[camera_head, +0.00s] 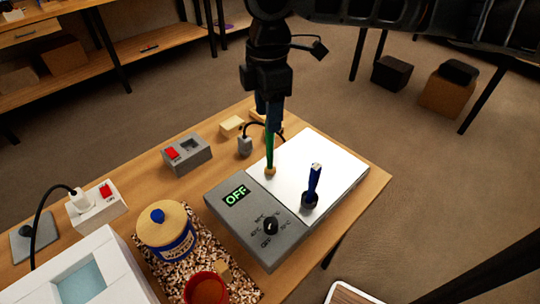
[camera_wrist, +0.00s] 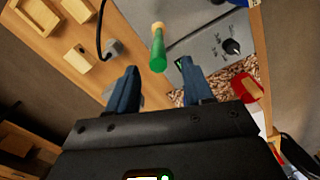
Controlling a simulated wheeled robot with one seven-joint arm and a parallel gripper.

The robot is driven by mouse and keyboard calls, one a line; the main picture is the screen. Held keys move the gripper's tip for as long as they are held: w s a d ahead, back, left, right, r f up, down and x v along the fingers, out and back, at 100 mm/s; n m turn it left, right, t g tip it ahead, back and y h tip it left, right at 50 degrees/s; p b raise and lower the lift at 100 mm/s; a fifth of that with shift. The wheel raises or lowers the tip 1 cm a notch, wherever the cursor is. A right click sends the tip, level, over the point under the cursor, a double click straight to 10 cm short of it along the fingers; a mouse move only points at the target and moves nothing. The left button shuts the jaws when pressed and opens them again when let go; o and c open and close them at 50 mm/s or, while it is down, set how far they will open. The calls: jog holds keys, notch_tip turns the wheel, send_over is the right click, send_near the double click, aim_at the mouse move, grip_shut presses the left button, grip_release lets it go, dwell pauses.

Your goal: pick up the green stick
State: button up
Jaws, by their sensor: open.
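The green stick (camera_head: 269,151) stands roughly upright at the left edge of the hot plate's white top, with a tan piece at its lower end. My gripper (camera_head: 270,115) is above it, pointing down, with its fingers close to the stick's upper part. In the wrist view, the green stick (camera_wrist: 158,52) shows end-on in the gap ahead of my open gripper (camera_wrist: 159,74), lined up between the two blue fingers. The fingers do not appear to touch it. In the head view, they partly hide its top.
A blue-handled tool (camera_head: 314,182) stands in a dark holder on the white plate (camera_head: 335,155). The grey control panel (camera_head: 248,222) reads OFF. A lidded jar (camera_head: 165,232), red cup (camera_head: 207,288), grey switch box (camera_head: 187,153) and white switched socket (camera_head: 97,206) stand left on the bench.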

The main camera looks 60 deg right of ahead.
aim_at(270, 148)
jog(key=f, duration=0.5)
jog(key=shift+d+f+p, duration=0.2)
jog(key=shift+f+p, duration=0.1)
jog(key=shift+c, duration=0.4)
grip_shut()
